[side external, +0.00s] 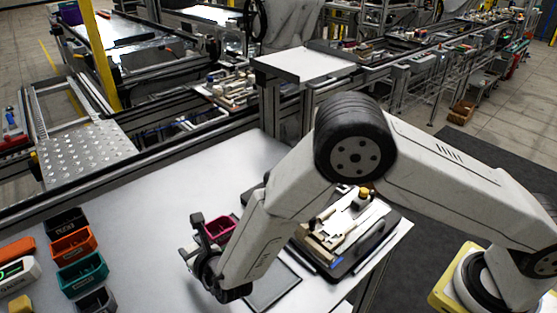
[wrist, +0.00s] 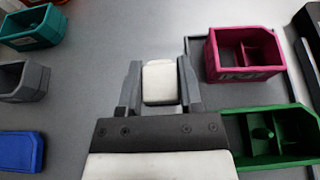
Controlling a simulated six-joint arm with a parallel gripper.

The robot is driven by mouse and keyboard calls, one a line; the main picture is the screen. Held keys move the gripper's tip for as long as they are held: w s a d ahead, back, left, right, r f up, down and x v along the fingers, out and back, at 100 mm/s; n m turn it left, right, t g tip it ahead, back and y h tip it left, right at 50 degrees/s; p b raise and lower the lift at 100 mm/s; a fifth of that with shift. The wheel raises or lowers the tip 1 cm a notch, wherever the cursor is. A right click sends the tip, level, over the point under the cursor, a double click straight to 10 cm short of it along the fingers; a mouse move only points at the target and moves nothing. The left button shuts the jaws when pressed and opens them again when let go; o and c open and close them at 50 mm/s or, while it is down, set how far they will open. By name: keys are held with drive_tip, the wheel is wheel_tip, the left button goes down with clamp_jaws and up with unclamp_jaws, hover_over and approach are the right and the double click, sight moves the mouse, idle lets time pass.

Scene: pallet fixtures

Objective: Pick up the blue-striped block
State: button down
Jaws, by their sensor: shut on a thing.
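In the wrist view, my gripper (wrist: 159,64) is shut on a small white block (wrist: 160,84), with one grey finger on each side of it. No blue stripe shows on the face that I see, so I cannot tell whether this is the blue-striped block. In the side view, my gripper hangs over the light table near a magenta bin (side external: 221,227). The held block cannot be made out there. I cannot tell whether the block touches the table.
In the wrist view, the magenta bin (wrist: 243,54) and a green bin (wrist: 272,139) lie right, close to the gripper. Teal (wrist: 34,27), grey (wrist: 24,80) and blue (wrist: 21,151) containers lie left. In the side view, a loaded pallet fixture (side external: 340,272) stands right of my forearm.

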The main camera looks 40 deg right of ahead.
drive_tip(key=s+d+r, duration=0.6)
drive_tip(key=s+r, duration=0.3)
drive_tip(key=s, duration=0.2)
drive_tip(key=shift+s, duration=0.4)
idle(0.4)
